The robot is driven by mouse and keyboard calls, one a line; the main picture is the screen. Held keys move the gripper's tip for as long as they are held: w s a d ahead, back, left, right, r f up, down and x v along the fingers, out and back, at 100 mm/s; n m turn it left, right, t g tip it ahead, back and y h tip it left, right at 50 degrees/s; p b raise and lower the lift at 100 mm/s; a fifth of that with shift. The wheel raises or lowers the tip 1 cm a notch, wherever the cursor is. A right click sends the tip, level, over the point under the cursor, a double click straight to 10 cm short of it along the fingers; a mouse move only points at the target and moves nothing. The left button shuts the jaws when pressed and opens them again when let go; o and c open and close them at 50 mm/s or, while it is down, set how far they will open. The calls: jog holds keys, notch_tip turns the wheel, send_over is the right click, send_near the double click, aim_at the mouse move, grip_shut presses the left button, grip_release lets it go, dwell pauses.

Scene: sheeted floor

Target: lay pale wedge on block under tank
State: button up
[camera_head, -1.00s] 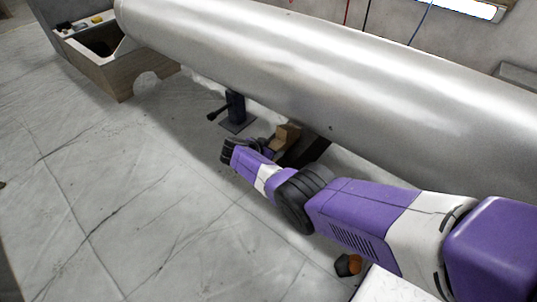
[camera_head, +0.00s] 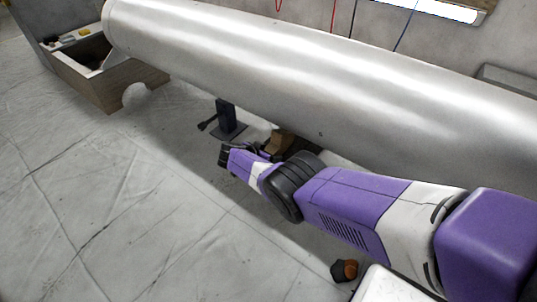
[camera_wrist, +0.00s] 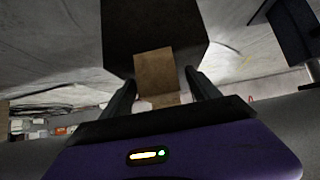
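The tank (camera_head: 300,70) is a long silver cylinder lying across the head view. The pale wedge (camera_wrist: 155,72) is tan and shows between my fingers in the wrist view, against the dark block (camera_wrist: 150,25). In the head view the wedge (camera_head: 279,142) shows just beyond my wrist, under the tank's near side. My gripper (camera_wrist: 160,85) has its fingers apart on either side of the wedge, with a gap visible at the right finger. The dark block is mostly hidden behind my arm in the head view. Whether the wedge rests fully on it I cannot tell.
A dark stand (camera_head: 227,118) with a side handle is under the tank, left of my gripper. A wooden cradle (camera_head: 110,80) supports the tank's far left end. A small dark and orange object (camera_head: 344,270) lies on the floor below my arm. The left floor is clear.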

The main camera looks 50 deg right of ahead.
jog(key=p+v, duration=0.6)
jog(key=v, duration=0.1)
jog(key=shift+a+r, duration=0.25)
dwell(0.3)
